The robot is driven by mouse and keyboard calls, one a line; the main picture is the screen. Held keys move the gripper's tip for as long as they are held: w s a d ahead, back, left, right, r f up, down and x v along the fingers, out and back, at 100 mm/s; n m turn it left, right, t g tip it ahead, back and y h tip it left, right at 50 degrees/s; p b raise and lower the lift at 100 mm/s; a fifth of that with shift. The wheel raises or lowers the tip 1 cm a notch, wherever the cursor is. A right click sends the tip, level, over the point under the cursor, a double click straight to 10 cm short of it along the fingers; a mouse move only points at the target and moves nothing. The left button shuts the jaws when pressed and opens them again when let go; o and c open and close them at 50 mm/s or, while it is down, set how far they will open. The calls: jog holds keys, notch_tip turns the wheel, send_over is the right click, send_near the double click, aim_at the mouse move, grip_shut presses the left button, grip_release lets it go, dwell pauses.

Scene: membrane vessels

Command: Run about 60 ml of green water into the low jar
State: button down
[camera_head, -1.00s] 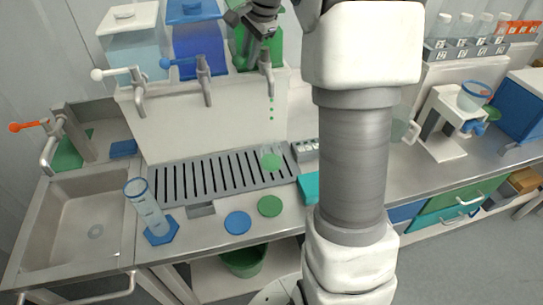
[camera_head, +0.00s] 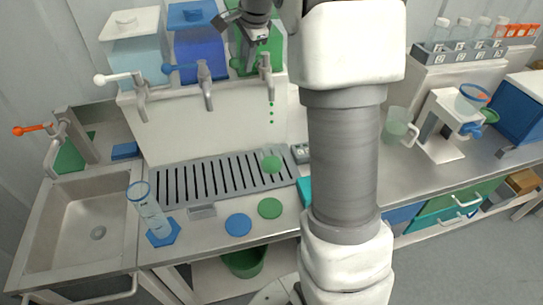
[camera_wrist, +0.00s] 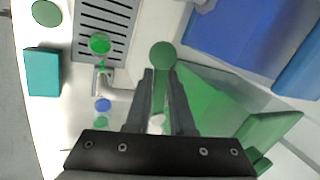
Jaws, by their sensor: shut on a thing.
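The low jar (camera_head: 271,163) stands on the slotted drip tray under the green tap (camera_head: 266,72). It is clear, with green water in its lower part; the exact level is too small to read. Green drops (camera_head: 271,110) fall from the tap's spout towards it. The green tank (camera_head: 275,48) behind is partly hidden by my arm. My gripper (camera_head: 248,68) is at the green tap's lever. In the wrist view my gripper (camera_wrist: 161,75) is shut on the lever, whose green round knob (camera_wrist: 163,56) shows just past the fingertips. The jar (camera_wrist: 100,44) also shows there, seen from above.
A clear tank (camera_head: 137,48) and a blue tank (camera_head: 199,50) with their own taps stand to the left. Blue (camera_head: 238,224) and green (camera_head: 270,208) discs lie before the drip tray (camera_head: 215,178).

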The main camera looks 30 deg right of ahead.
jog(key=m+p, duration=0.1)
jog(key=w+m+h+p, duration=0.1)
jog(key=m, duration=0.1)
jog(key=shift+w+d+m, duration=0.1)
jog(key=shift+w+m, duration=0.2)
jog(key=c, duration=0.8)
grip_release()
jog(key=shift+w, duration=0.15)
jog(key=v, duration=1.7)
jog(key=shift+a+r, duration=0.25)
jog(key=shift+a, duration=0.05)
